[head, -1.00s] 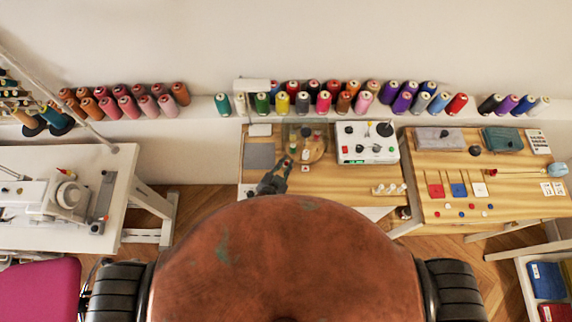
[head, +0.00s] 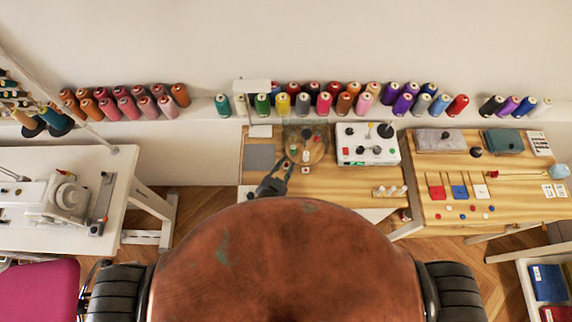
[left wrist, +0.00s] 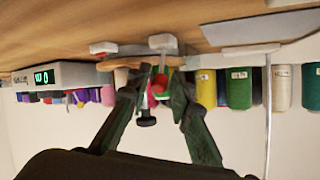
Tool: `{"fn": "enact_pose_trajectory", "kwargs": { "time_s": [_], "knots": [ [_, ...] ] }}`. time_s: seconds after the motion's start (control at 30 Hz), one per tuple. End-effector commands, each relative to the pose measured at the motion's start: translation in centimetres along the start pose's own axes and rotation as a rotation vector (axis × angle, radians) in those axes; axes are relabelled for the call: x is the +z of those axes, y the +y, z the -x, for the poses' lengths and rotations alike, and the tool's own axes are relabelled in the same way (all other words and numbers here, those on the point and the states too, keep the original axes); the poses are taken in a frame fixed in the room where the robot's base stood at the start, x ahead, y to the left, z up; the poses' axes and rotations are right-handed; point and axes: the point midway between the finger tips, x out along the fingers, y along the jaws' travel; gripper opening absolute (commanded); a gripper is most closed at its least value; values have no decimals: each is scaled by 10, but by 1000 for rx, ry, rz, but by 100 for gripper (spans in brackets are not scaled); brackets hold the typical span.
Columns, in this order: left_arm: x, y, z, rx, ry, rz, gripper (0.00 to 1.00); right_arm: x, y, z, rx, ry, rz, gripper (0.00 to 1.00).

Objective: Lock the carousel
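The carousel (head: 317,151) is a round wooden disc on the middle table, with small green, white and red pieces on and around it. Its edge shows as a tan strip in the left wrist view (left wrist: 128,62), where the picture is upside down. My left gripper (head: 287,167) is just in front of the carousel, on its near left side. In the left wrist view my left gripper (left wrist: 159,78) has its fingers apart. A red and green piece and a dark knob appear between them, but I cannot tell whether anything is touched. My right gripper is not in view.
A white control box (head: 367,154) with knobs stands right of the carousel. A grey pad (head: 260,157) lies to its left. A small white block (head: 305,169) sits in front. Thread cones line the shelf behind. The table's front middle is bare.

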Motion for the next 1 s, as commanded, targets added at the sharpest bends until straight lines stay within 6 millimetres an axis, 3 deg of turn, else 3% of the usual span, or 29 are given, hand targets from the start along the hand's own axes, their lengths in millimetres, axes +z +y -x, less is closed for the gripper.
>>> {"fn": "enact_pose_trajectory", "kwargs": {
  "time_s": [0.4, 0.6, 1.0],
  "knots": [
    [2, 0, 78, 1, -3, 2, 20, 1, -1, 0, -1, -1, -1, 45],
    [2, 0, 107, 0, -3, 1, 20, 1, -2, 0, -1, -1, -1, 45],
    [1, 0, 117, 0, -2, -1, 20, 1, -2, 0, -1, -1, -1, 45]
  ]
}}
